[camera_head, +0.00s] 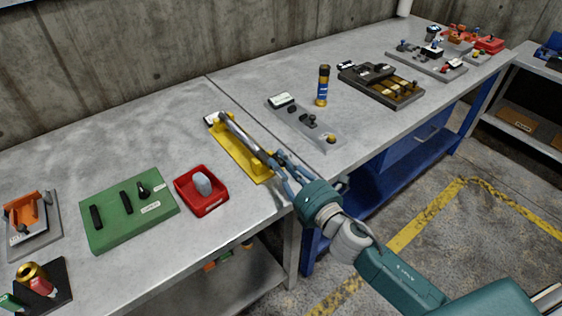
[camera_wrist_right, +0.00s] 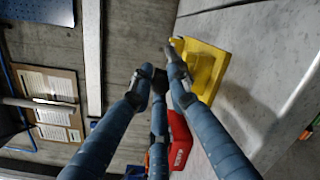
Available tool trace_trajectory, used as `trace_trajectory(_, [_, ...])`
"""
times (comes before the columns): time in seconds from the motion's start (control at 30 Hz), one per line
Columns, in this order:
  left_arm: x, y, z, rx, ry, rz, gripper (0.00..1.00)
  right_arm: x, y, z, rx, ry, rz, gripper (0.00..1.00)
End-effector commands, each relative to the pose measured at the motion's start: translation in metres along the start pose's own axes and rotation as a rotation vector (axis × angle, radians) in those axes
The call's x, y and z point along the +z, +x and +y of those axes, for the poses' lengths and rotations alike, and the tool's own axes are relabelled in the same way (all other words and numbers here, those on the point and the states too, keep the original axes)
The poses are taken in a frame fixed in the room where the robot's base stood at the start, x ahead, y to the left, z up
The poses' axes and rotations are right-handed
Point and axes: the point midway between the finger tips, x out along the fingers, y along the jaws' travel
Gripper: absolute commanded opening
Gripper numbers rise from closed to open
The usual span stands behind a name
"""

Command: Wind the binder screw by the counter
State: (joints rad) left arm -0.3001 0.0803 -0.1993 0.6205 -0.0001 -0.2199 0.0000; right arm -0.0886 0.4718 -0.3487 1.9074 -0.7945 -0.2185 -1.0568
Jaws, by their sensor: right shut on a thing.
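A yellow stand (camera_head: 240,153) lies on the grey workbench, with a long grey bar (camera_head: 243,134), which I take as the binder screw, along it. A small white label or counter (camera_head: 211,119) sits at its far left end; I cannot read it. My right gripper (camera_head: 278,162) is at the near end of the bar, with its fingers closed around that end. In the right wrist view, the fingers (camera_wrist_right: 163,76) close on a small dark part, mostly hidden between them, beside the yellow stand (camera_wrist_right: 205,68). My left gripper is not in view.
A red tray (camera_head: 186,200) with a grey lump stands left of the stand, and a green board (camera_head: 112,229) lies farther left. A grey plate (camera_head: 325,133) and a blue-and-yellow cylinder (camera_head: 322,87) are to the right. The bench edge runs below my gripper.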

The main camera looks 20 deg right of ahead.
Motion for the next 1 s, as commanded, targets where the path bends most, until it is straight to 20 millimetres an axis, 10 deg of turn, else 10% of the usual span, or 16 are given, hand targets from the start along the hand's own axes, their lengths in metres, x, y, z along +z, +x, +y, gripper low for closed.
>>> trace_trajectory(1.0, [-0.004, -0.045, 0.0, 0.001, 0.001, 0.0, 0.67, 0.013, 0.004, -0.034, -0.065, 0.928, 0.063, 0.0])
